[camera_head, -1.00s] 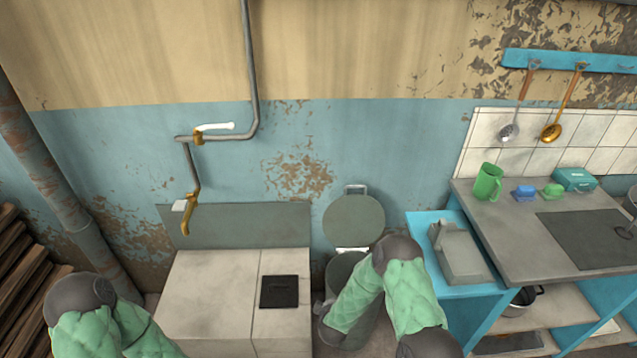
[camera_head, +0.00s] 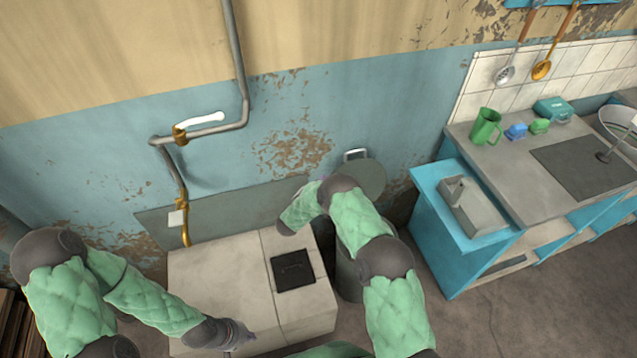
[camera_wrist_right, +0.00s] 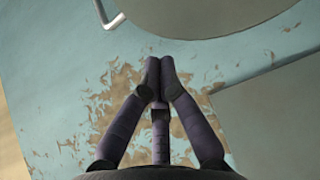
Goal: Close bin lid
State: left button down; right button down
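The bin (camera_head: 349,277) stands on the floor right of the white counter, partly hidden by my right arm. Its round grey lid (camera_head: 371,176) is raised, tilted up near the wall, with a metal handle (camera_head: 356,154) at its top. In the right wrist view the lid (camera_wrist_right: 215,14) fills the top edge. My right gripper (camera_wrist_right: 160,64) is shut and empty, its fingertips together just beside the lid's rim, not visibly touching it. In the head view it is mostly hidden behind my arm. My left gripper (camera_head: 240,335) is low over the counter's front; its fingers are too small to read.
The white counter (camera_head: 215,275) with a black plate (camera_head: 292,270) stands left of the bin. A blue cabinet (camera_head: 437,240) stands to its right, with floor between. A pipe (camera_head: 240,60) with a tap runs down the wall behind.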

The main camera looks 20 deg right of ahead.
jog(key=b+x, duration=0.1)
jog(key=x, duration=0.5)
jog(key=shift+w+d+b, duration=0.1)
jog(key=shift+w+b, duration=0.1)
jog(key=shift+b, duration=0.1)
jog(key=shift+d, duration=0.1)
